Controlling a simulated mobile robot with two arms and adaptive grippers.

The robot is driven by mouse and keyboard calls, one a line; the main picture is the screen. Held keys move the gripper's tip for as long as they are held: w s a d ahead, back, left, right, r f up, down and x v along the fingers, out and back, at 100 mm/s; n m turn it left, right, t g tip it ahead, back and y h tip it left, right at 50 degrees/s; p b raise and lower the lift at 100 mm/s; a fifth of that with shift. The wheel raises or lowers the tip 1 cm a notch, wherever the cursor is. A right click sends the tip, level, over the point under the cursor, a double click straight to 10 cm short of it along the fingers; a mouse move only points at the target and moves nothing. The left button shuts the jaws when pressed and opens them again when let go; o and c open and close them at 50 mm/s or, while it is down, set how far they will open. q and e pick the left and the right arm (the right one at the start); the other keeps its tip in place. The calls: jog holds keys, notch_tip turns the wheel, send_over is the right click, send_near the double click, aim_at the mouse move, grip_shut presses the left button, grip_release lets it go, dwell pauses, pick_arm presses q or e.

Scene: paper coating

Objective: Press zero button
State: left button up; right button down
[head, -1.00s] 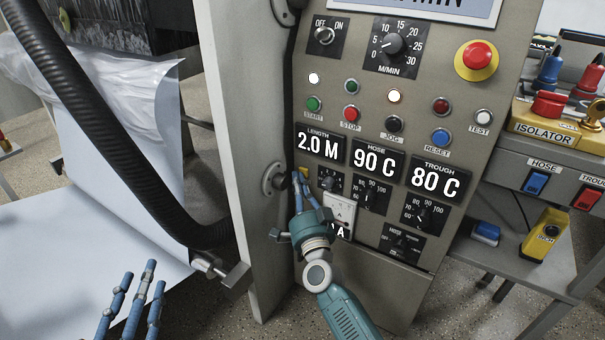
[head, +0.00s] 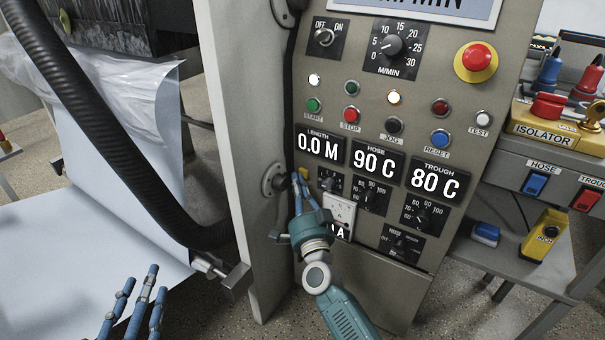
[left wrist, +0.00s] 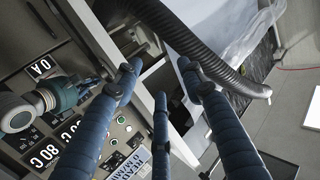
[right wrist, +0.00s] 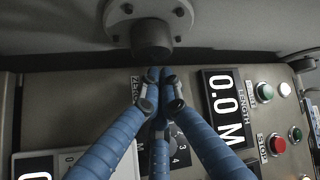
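The zero button sits left of the length dial, below the length display (head: 320,146). Only a small yellow patch (head: 303,172) shows there in the head view. The right wrist view shows part of a ZERO label (right wrist: 135,88), with the button hidden behind my fingertips. My right gripper (head: 299,182) has its fingers drawn together, tips at the button; I cannot tell whether they still touch it. It also shows in the right wrist view (right wrist: 160,76). The length display reads 0.0 M. My left gripper (head: 144,280) is open and empty, low at the left, away from the panel.
A grey upright post (head: 235,150) with a round fitting (head: 272,180) stands close left of my right fingers. A black hose (head: 110,130) and a white paper sheet (head: 70,250) lie at the left. The red emergency button (head: 476,60) is at the panel's upper right.

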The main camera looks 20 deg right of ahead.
pick_arm(q)
jog(key=f, duration=0.1)
jog(key=f+g, duration=0.1)
jog(key=shift+s+a+f+y, duration=0.3)
jog(key=shift+s+a+f, duration=0.05)
jog(key=shift+s, duration=0.05)
pick_arm(e)
jog(key=shift+s+a, duration=0.25)
jog(key=shift+a, duration=0.1)
jog(key=shift+a, duration=0.1)
pick_arm(q)
jog(key=s+a+f+g+y+p, duration=0.1)
jog(key=s+f+g, duration=0.3)
jog(key=f, duration=0.4)
jog(key=shift+s+a+g+p, duration=0.4)
jog(key=shift+s+a+p, duration=0.1)
jog(key=shift+s+a, duration=0.15)
pick_arm(e)
jog(key=shift+s+a, duration=0.8)
jog(key=shift+a, duration=0.15)
jog(key=shift+s+a, duration=0.75)
jog(key=shift+a, duration=0.2)
pick_arm(q)
jog(key=shift+w+f, duration=0.1)
